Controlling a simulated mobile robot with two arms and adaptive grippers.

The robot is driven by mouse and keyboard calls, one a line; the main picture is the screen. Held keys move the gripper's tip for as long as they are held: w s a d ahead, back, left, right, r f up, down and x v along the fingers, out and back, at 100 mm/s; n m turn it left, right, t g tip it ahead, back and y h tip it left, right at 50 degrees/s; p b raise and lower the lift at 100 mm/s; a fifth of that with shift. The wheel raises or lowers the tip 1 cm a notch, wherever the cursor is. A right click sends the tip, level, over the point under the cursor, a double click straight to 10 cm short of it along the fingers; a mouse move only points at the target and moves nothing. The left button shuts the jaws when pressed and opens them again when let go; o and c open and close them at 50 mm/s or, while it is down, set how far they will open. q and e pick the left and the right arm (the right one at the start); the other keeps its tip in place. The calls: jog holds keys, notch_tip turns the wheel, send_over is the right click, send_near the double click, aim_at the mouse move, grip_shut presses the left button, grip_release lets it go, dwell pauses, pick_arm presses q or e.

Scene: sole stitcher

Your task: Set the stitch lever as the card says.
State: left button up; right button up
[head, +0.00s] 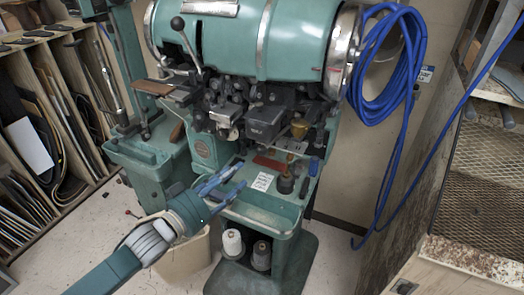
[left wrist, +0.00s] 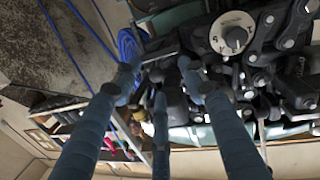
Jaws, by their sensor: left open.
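The teal stitcher (head: 250,40) fills the upper middle of the head view. A lever with a dark ball knob (head: 178,23) slants up at its upper left; I cannot tell if this is the stitch lever. A small white card (head: 262,182) with print too small to read lies on the machine's lower shelf. My left gripper (head: 228,184) is open and empty, its blue-grey fingers just left of the card. In the left wrist view the fingers (left wrist: 160,75) are spread before dark machine parts, with a round marked dial (left wrist: 232,34) at the upper right. My right gripper is out of view.
Thread cones (head: 232,243) stand in the base below the shelf. Small tools and a dark pot (head: 285,184) crowd the shelf near the card. Blue hose (head: 385,60) hangs at the right. A mesh bench (head: 480,210) stands right; shelving (head: 45,120) stands left.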

aim_at(260, 153)
pick_arm(q)
jog(key=shift+h, duration=0.4)
jog(key=w+d+r+p, duration=0.1)
jog(key=w+d, duration=0.1)
jog(key=w+d+r, duration=0.1)
jog(key=w+d, duration=0.1)
jog(key=w+d+p, duration=0.1)
jog(key=w+d, duration=0.2)
jog(key=shift+d+r+p, duration=0.1)
jog(key=shift+r+p, duration=0.25)
jog(key=shift+r, duration=0.05)
jog(key=shift+w+d+f, duration=0.1)
jog(key=shift+w+d, duration=0.15)
jog(key=shift+w, duration=0.15)
grip_shut()
